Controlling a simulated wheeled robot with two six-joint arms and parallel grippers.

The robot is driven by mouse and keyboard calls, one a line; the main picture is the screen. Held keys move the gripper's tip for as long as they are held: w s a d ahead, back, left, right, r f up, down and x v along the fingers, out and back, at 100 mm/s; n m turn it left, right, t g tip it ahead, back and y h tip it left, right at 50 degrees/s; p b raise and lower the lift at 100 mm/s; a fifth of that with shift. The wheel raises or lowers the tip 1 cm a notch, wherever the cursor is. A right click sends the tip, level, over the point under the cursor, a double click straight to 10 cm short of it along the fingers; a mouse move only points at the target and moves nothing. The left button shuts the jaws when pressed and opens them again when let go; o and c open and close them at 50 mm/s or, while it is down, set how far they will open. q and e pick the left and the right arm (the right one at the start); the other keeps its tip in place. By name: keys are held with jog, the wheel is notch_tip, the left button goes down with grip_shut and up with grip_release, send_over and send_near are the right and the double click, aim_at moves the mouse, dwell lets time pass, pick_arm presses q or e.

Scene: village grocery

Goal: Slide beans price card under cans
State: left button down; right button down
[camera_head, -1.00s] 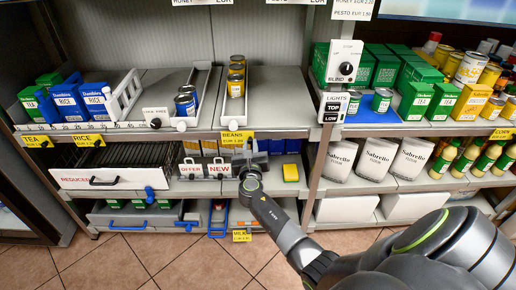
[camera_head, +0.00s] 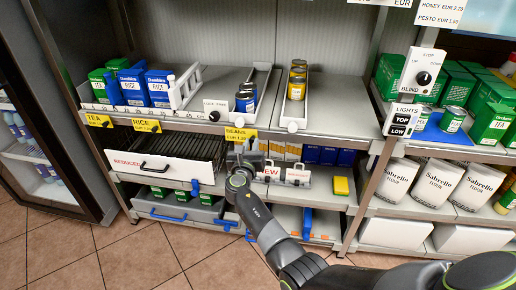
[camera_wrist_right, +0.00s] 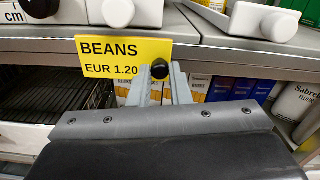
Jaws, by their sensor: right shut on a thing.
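The yellow beans price card (camera_head: 240,134) hangs on the front rail of the upper shelf. In the right wrist view the card (camera_wrist_right: 110,55) reads BEANS EUR 1.20 and has a black knob (camera_wrist_right: 160,69) at its right side. My right gripper (camera_head: 246,157) is shut on this knob, with its fingers around it. The card is below the lane with the blue cans (camera_head: 246,97), under that lane's white knob (camera_head: 236,117). Yellow cans (camera_head: 298,82) stand in the lane to the right. My left gripper is not in view.
Yellow rice (camera_head: 146,126) and tea (camera_head: 98,120) cards hang farther left on the same rail. A white REDUCED drawer (camera_head: 168,167) lies below them. A yellow block (camera_head: 341,186) sits on the lower shelf at right. The rail right of the beans card is free.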

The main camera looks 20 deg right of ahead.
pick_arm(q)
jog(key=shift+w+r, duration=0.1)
pick_arm(e)
jog(key=shift+w+a, duration=0.1)
jog(key=shift+a, duration=0.05)
jog(key=c, duration=1.3)
grip_release()
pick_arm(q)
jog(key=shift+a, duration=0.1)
